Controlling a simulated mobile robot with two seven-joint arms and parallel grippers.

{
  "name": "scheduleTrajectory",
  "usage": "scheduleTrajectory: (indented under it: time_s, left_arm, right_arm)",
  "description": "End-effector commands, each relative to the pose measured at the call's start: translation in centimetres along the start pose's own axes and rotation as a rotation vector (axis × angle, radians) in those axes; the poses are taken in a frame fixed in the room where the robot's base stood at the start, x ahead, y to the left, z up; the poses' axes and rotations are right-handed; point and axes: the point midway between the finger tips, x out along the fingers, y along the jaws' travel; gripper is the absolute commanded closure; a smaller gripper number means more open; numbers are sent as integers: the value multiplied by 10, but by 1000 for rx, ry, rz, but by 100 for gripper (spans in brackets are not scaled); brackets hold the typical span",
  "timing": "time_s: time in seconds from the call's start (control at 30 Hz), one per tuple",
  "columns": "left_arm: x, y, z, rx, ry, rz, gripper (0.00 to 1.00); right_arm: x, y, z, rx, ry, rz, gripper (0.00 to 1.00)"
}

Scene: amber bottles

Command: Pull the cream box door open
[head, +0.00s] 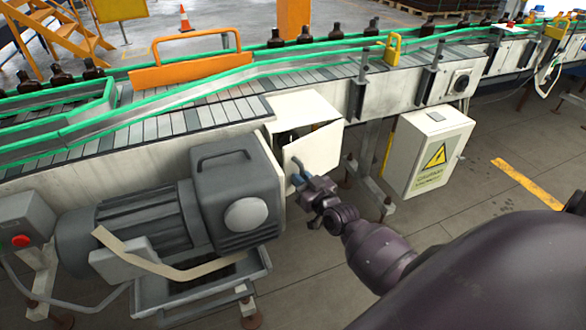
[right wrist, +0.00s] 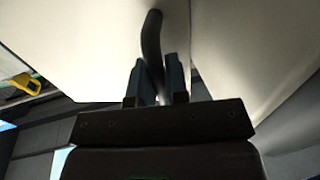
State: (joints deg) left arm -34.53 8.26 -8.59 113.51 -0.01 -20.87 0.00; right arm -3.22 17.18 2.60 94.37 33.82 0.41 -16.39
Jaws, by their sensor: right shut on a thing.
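The cream box (head: 303,108) sits under the edge of the conveyor, right of the grey motor, in the head view. Its door (head: 320,147) stands partly open, with a dark gap between door and box on the left. My right gripper (head: 298,180) is at the door's lower left. In the right wrist view my right gripper (right wrist: 156,72) is shut on a dark curved handle (right wrist: 152,32), its two fingers on either side of it. Cream surfaces (right wrist: 235,45) fill the view behind the handle. The inside of the box is mostly hidden. My left gripper is not in view.
A large grey motor (head: 235,190) stands close left of the door. A second cream box with a yellow warning sign (head: 435,157) hangs to the right. The conveyor (head: 190,118) with dark bottles runs above. Floor is open at lower right, beyond my arm.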

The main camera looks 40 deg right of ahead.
Motion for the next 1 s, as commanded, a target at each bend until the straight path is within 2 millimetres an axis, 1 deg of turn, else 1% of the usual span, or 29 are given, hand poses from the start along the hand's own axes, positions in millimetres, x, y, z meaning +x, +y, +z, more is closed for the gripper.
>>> scheduleTrajectory:
  time_s: [0.03,0.2,0.4,0.5,0.73,1.0]
  left_arm:
    - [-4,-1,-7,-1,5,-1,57]
    - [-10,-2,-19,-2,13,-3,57]
    - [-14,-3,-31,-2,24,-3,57]
    - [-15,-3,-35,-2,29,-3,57]
    - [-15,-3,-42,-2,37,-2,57]
    - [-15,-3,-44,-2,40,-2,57]
  right_arm:
    - [-10,3,-3,2,-1,0,100]
    - [-37,15,-2,2,-3,0,100]
    - [-63,31,-1,4,-3,1,100]
    - [-72,39,-1,5,-1,1,100]
    - [-85,52,-1,6,0,2,100]
    - [-89,57,-1,8,1,2,100]
